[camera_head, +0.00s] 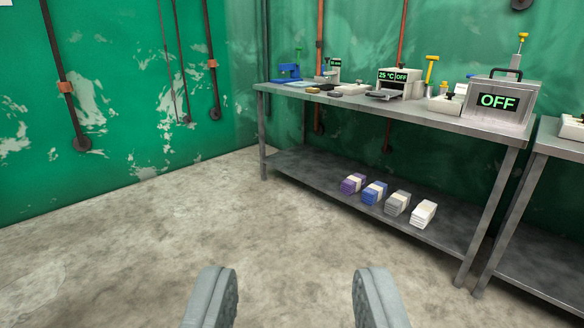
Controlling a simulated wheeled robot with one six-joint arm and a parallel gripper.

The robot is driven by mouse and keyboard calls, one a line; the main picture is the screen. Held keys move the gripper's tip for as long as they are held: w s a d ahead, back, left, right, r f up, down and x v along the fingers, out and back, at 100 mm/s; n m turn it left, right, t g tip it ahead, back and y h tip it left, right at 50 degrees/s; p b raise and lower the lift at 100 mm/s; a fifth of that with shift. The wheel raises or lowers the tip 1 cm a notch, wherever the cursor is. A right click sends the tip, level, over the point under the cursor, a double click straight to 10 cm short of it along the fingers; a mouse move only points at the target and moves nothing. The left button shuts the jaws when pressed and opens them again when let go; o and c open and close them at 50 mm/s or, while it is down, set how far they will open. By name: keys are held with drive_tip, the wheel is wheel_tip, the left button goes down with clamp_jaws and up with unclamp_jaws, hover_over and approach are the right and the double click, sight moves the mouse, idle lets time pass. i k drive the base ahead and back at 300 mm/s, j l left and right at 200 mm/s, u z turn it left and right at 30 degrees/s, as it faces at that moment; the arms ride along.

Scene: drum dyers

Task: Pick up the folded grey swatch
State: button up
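The folded grey swatch (397,204) lies on the lower shelf of the metal bench, wrapped by a pale band. It is third from the left in a row, between a blue folded swatch (374,192) and a white folded swatch (423,214). A purple folded swatch (353,183) lies at the row's left end. My gripper (296,285) is open and empty at the bottom of the picture, over the floor. It is apart from the bench and well short of the swatches.
The bench top (460,126) overhangs the lower shelf (310,168) and carries several devices, including a grey box reading OFF (497,100). A front leg (490,220) stands right of the swatches. Another bench (560,145) stands at right. The concrete floor (150,240) is clear at left.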

sight(334, 94)
drive_tip(key=i, duration=2.25)
drive_tip(key=i+j+z, duration=0.25)
drive_tip(key=i, duration=0.35)
drive_tip(key=i+j+z, duration=0.2)
drive_tip(key=i, duration=0.4)
drive_tip(key=i+j+z, duration=0.25)
drive_tip(key=i, duration=0.35)
drive_tip(key=i+j+z, duration=0.2)
drive_tip(key=i+j, duration=0.3)
